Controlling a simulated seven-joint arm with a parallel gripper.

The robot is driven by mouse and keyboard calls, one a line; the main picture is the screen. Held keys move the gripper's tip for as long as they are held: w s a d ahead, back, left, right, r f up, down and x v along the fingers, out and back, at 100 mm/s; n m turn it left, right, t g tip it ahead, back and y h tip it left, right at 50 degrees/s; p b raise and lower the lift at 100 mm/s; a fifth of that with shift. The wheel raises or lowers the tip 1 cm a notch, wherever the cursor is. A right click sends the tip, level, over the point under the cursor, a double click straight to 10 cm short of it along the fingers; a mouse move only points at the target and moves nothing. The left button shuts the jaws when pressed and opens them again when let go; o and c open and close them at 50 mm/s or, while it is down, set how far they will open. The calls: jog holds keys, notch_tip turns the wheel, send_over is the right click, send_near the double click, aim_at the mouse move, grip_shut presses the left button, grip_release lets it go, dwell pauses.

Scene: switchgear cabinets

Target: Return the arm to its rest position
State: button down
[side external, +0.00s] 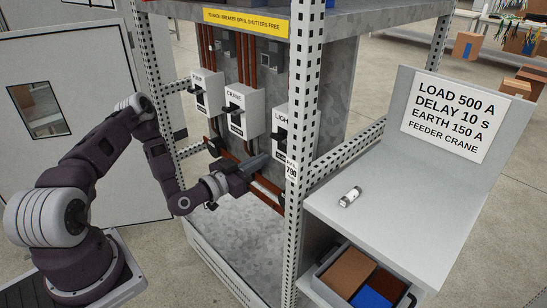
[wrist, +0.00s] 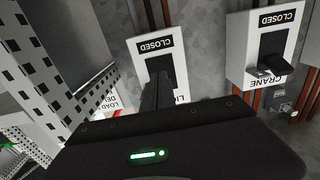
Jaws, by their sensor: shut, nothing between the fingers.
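My gripper (side external: 262,161) is shut and empty. In the side view it reaches into the open cabinet frame, just below and left of the switch unit labelled LIGHT (side external: 283,119). In the wrist view my shut dark fingers (wrist: 158,92) overlap the lower part of this unit, whose plate reads CLOSED (wrist: 155,45). I cannot tell whether they touch it. My arm is bent and stretched from its base at the left toward the cabinet.
The CRANE unit (side external: 239,110) and another unit (side external: 207,93) are beside LIGHT. A perforated post (side external: 299,80) stands close right of my gripper. A small cylinder (side external: 350,196) lies on the grey shelf (side external: 400,210). A drawer (side external: 325,284) below is open.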

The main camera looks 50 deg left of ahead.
jog(key=shift+s+f, duration=0.25)
jog(key=shift+s, duration=0.75)
jog(key=w+d+r+m+g+h, duration=0.2)
jog(key=d+r+m+g+h, duration=0.1)
jog(key=d+m+g, duration=0.25)
jog(key=s+r+g+y, duration=0.4)
jog(key=s+r, duration=0.3)
jog(key=r, duration=0.3)
jog(key=s+d+r+n+g, duration=0.1)
jog(key=s+d+r+n, duration=0.1)
jog(key=s, duration=1)
jog(key=s+d+r+n+g+h, duration=0.1)
jog(key=s+r, duration=0.5)
jog(key=s, duration=0.6)
jog(key=d+n+g, duration=0.1)
jog(key=d+n, duration=0.1)
jog(key=d, duration=0.1)
jog(key=shift+r, duration=0.2)
jog(key=shift+d+n, duration=0.1)
jog(key=shift+n, duration=0.15)
